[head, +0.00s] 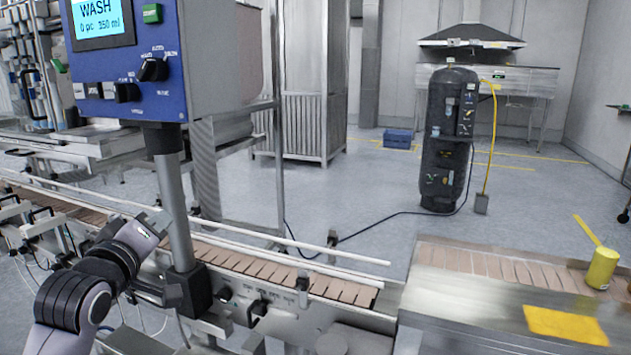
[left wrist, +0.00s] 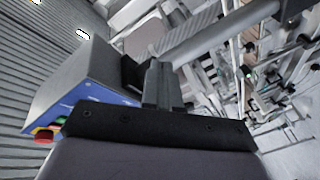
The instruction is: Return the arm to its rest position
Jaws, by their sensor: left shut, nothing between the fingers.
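My left arm comes in from the lower left of the head view. Its left gripper (head: 153,224) is by the near side of the conveyor, just left of the grey post under the control box. The left wrist view shows the gripper fingers (left wrist: 159,75) together, with nothing between them. The blue front of the control box (left wrist: 90,94) and a red button (left wrist: 44,136) show left of the fingers there. My right gripper is not in view.
The blue control box (head: 154,45), its screen reading WASH, stands on a grey post (head: 173,205) close to my left arm. The conveyor (head: 270,270) runs behind. A yellow cylinder (head: 602,268) stands at the right near a yellow patch (head: 565,325). A dark tank (head: 440,145) stands farther back on open floor.

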